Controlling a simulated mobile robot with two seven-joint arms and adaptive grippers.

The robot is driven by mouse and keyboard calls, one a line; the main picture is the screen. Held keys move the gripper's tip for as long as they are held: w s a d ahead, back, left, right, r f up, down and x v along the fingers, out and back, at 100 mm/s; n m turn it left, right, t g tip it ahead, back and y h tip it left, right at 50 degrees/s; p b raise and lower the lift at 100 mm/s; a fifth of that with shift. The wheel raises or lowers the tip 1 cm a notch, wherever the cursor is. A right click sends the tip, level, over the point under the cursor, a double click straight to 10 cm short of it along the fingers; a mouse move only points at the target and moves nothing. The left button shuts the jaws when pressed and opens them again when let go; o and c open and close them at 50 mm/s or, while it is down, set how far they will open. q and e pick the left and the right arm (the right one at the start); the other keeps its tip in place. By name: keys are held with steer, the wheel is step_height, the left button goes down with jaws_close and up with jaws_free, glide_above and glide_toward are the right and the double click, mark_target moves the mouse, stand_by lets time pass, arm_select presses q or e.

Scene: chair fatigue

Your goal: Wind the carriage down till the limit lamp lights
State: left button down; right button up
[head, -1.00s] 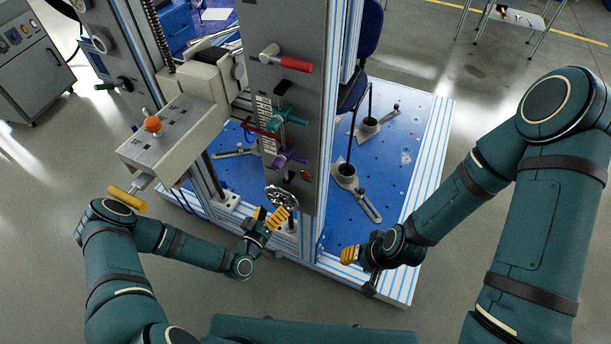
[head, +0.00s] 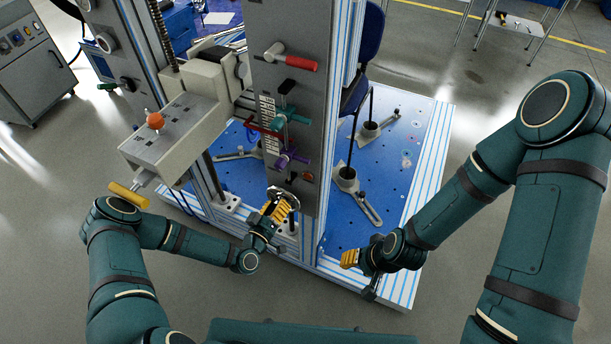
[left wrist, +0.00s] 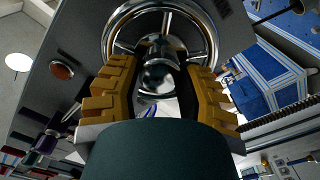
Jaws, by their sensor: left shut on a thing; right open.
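The chrome handwheel (head: 284,196) sits low on the grey upright panel; in the left wrist view its rim and spokes (left wrist: 212,28) fill the top. My left gripper (head: 283,205) is at the wheel, its yellow fingers shut around the shiny round knob (left wrist: 160,76) in front of the hub. The carriage (head: 212,80) is a pale block on the column, carrying a box with an orange knob. A round dull red lamp (head: 308,176) sits on the panel above the wheel; it also shows in the left wrist view (left wrist: 62,70) and looks unlit. My right gripper (head: 349,258) is open and empty.
Red, teal (head: 284,117) and purple (head: 288,158) handles stick out of the panel above the wheel. A yellow handle (head: 128,195) is close to my left arm. The blue drilled base plate (head: 395,170) holds clamps and posts.

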arm_select(q)
steer(key=shift+w+d+f+n+b, duration=0.2)
steer(key=shift+w+d+n+b, duration=0.05)
steer(key=shift+n+b, duration=0.5)
steer(key=shift+w+d+n, duration=0.15)
steer(key=shift+w+n, duration=0.05)
steer(key=shift+n, duration=0.35)
steer(key=c, duration=1.7)
jaws_free()
steer(key=shift+n, duration=0.7)
steer(key=shift+r+n, duration=0.1)
steer(key=shift+n, duration=1)
jaws_close()
steer(key=shift+n, duration=0.9)
steer(key=n, duration=0.3)
steer(key=shift+n, duration=0.7)
